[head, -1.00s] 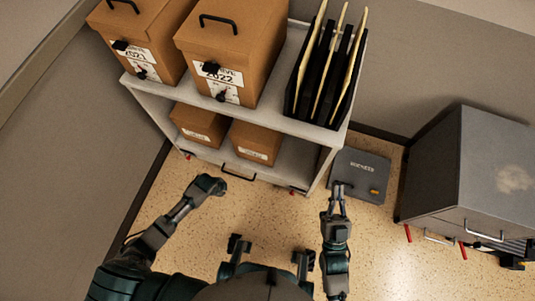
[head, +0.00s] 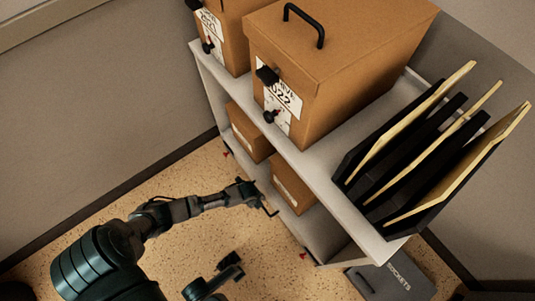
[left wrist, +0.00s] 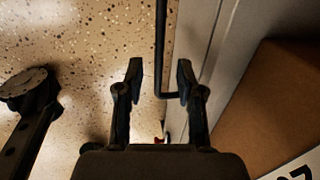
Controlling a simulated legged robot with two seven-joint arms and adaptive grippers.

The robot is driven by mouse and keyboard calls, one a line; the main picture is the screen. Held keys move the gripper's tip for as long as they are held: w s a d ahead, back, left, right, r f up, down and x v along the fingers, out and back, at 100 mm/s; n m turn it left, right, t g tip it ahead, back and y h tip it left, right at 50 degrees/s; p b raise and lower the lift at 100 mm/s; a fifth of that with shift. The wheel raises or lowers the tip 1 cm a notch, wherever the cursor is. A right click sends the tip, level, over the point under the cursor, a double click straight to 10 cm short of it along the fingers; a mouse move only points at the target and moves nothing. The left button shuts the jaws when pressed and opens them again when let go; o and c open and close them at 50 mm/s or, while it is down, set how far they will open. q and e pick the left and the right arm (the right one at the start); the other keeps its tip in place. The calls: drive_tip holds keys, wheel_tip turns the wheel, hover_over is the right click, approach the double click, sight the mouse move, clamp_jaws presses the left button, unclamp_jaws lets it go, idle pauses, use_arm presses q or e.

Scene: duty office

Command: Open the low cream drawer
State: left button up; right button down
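The low cream drawer is the bottom part of the cream shelf unit. Its front (left wrist: 197,40) shows in the left wrist view, and its black bar handle (left wrist: 160,50) stands out from it. In the head view the handle (head: 268,208) is partly hidden by my left gripper (head: 250,192). In the left wrist view my left gripper (left wrist: 160,75) is open, with one finger on each side of the handle's end; I cannot see either finger touching it. The drawer looks shut. My right gripper is out of view.
Brown boxes stand on the unit's top (head: 340,60) and lower shelf (head: 292,185). A black file rack (head: 420,150) stands at the top right. A grey case (head: 395,280) lies on the floor beside the unit. Speckled floor (head: 120,210) in front is partly clear.

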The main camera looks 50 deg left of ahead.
use_arm(q)
drive_tip(key=f, duration=0.1)
drive_tip(key=f+b, duration=0.1)
drive_tip(key=f, duration=0.1)
drive_tip(key=shift+w+a+f, duration=0.3)
drive_tip(key=shift+f, duration=0.1)
drive_tip(key=shift+w+d+r, duration=0.1)
drive_tip(key=shift+d+r, duration=0.1)
clamp_jaws()
drive_tip(key=shift+a, duration=0.1)
